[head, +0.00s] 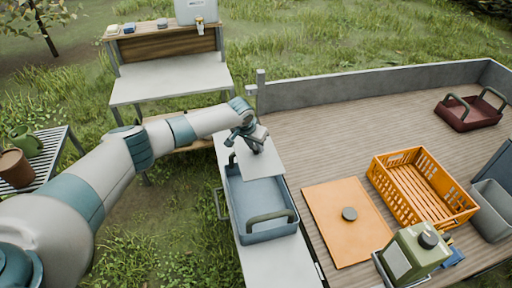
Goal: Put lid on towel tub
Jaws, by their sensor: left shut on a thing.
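My left gripper (257,147) is shut on a pale grey flat panel, which looks like a lid (267,163). It holds the panel over the far end of a blue-grey tub (268,234) with green handles. The tub stands on a narrow pale ledge, and its near part is uncovered. Whether the panel touches the tub I cannot tell. No towels can be made out in it. An orange flat board with a dark round knob (325,235) lies on the wooden deck to the right. My right gripper is not in view.
On the deck are an orange slatted crate (442,215), a green canister (405,262), a grey bin (490,222) and a dark red basket (468,120). A low grey wall (370,85) edges the deck's far side. A pale bench (170,80) stands behind my left arm.

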